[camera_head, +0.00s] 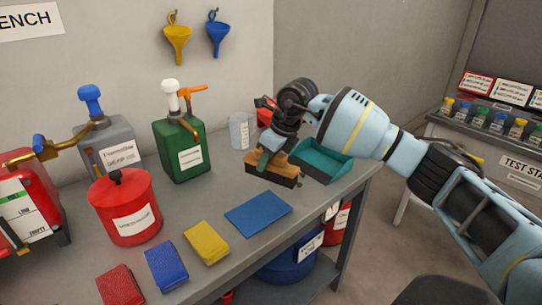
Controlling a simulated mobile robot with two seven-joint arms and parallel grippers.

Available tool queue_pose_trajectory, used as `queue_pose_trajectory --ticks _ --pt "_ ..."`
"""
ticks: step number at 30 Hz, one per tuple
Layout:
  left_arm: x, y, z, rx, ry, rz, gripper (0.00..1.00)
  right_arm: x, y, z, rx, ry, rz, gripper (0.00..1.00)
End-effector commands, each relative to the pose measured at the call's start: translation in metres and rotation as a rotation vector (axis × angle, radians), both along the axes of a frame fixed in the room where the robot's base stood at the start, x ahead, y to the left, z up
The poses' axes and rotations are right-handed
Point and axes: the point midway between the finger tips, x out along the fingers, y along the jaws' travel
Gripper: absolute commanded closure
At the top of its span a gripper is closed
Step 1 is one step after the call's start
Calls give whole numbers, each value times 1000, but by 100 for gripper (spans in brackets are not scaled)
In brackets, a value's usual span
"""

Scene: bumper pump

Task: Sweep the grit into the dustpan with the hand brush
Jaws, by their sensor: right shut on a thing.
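The hand brush (285,172), with a tan wooden body and dark bristles, is on or just above the grey bench top. My right gripper (271,157) points down and is shut on the brush from above. The teal dustpan (320,165) lies just right of the brush near the bench's right end, partly behind my right wrist. I cannot make out any grit; it may be hidden or too small to tell. My left gripper is not in view.
The bench (196,200) carries a blue mat (258,212), yellow (206,243), blue (166,265) and red (121,287) pads in front. A green pump can (181,150), red can (126,210) and clear measuring jug (242,131) stand behind. A test stand (500,140) is at right.

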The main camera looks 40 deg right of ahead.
Motion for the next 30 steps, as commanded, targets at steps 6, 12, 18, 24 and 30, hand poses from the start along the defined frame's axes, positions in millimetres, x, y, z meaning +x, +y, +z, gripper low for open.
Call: queue_pose_trajectory --ticks 6,12,18,24,30 --pt "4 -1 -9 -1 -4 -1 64 18 -25 5 1 1 -269 98" --pt "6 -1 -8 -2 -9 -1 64 21 -32 8 2 1 -333 98" --pt "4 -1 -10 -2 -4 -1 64 20 -31 5 2 2 -331 98" --pt "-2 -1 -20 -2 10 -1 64 20 -31 -7 1 4 -329 98" --pt "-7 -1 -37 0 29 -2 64 20 -31 -26 1 5 -328 98"
